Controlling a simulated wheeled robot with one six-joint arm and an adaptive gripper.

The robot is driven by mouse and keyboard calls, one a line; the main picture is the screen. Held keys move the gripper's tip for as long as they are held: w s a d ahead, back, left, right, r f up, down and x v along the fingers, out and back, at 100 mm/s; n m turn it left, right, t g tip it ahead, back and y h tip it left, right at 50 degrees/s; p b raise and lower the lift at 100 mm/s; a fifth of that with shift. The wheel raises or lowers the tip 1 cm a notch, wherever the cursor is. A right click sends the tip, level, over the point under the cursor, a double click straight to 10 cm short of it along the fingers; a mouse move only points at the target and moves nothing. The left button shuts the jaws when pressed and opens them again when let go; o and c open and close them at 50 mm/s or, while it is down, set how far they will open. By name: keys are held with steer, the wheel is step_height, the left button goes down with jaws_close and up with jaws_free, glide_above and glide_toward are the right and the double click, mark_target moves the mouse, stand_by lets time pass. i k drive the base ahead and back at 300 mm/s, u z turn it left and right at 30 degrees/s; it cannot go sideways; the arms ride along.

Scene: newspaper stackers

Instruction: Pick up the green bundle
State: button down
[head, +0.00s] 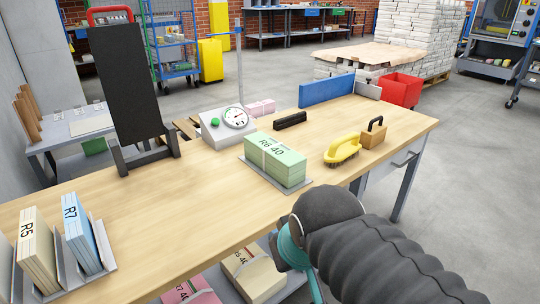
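The green bundle (277,158) is a stack with a pale band, marked "R6 40". It lies on a grey metal plate (307,185) on the wooden table, right of the middle. My arm, in a black ribbed sleeve with a teal part, comes in from the lower right, in front of the table's near edge. It is apart from the bundle in the picture. My gripper's fingers do not show.
Behind the bundle stand a dial scale (228,127) and a black block (290,120). To its right are a yellow brush (343,149) and a wooden stamp (373,134). Bundles R5 (37,252) and R7 (82,234) stand at left. The table between is clear.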

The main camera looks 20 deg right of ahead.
mark_target(285, 164)
steer(key=z, duration=2.5)
steer(key=i, duration=1)
steer(key=u, duration=2.05)
